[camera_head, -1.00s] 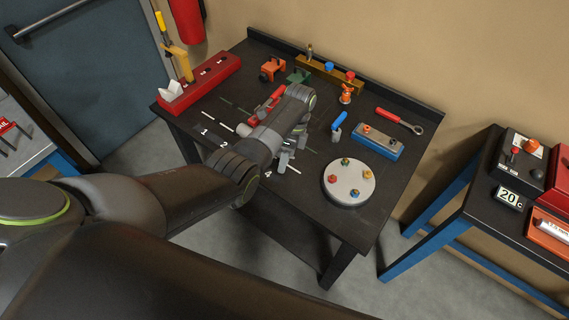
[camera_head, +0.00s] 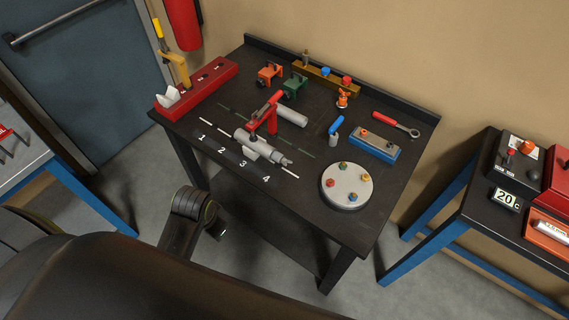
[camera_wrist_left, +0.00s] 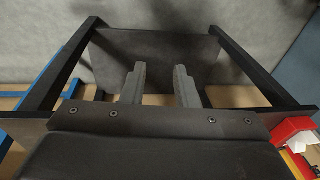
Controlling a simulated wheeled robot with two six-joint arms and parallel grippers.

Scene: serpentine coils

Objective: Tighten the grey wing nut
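I cannot clearly pick out a grey wing nut at this size. A blue block (camera_head: 376,146) on the table's right side carries an orange knob (camera_head: 364,132) and a small grey top part (camera_head: 388,144) that could be it. A round grey plate (camera_head: 346,190) holds several coloured nuts. My left gripper shows in the left wrist view (camera_wrist_left: 161,86), its two fingers apart with nothing between them. In the head view my left arm is drawn back in front of the table; its fingers are not clearly visible. My right gripper is not in view.
The black table (camera_head: 225,178) also holds a grey cylinder assembly (camera_head: 262,149) with a red-handled clamp (camera_head: 266,113), a red rack (camera_head: 197,90), a brass bar (camera_head: 312,72) and a red-handled wrench (camera_head: 398,124). A second bench (camera_head: 472,220) stands at right.

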